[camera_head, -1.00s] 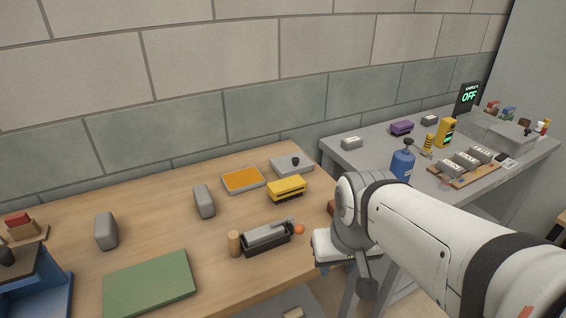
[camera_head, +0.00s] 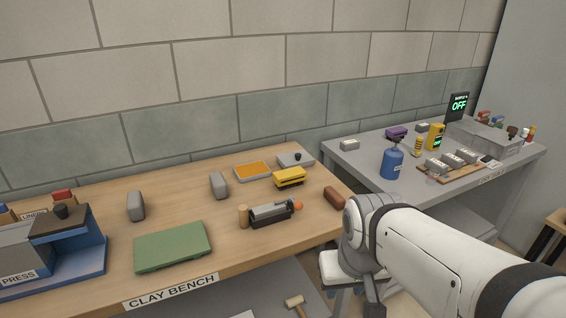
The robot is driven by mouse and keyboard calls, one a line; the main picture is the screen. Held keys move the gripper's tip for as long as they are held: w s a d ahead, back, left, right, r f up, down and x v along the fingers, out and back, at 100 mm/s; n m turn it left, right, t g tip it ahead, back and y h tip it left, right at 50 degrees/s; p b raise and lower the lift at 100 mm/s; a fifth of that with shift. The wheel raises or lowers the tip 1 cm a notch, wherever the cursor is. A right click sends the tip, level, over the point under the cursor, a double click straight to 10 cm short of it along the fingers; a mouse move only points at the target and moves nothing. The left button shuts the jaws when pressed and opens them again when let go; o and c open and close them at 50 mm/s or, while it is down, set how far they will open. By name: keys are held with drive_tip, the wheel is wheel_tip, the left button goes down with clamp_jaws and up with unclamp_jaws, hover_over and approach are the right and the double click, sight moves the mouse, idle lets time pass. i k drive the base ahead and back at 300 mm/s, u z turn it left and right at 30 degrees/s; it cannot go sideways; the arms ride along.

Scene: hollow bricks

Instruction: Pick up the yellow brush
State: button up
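The yellow brush (camera_head: 289,177) lies on the wooden clay bench (camera_head: 190,261), near its back right part. It has a yellow block top and dark bristles underneath. My arm comes in from the lower right, and its white and grey links show in front of the gap between the benches. My gripper's fingers cannot be made out. The brush is clear of my arm and nothing covers it.
Near the brush are an orange-topped tray (camera_head: 253,171), a grey box with a black knob (camera_head: 296,159), a dark tool holder (camera_head: 271,215) and a reddish-brown brick (camera_head: 334,198). A green mat (camera_head: 172,247) and blue press (camera_head: 75,255) are further left. A grey table (camera_head: 375,165) stands right.

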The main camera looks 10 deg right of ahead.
sight(291, 178)
drive_tip(key=u, duration=0.15)
drive_tip(key=i, duration=0.9)
drive_tip(key=z, duration=0.1)
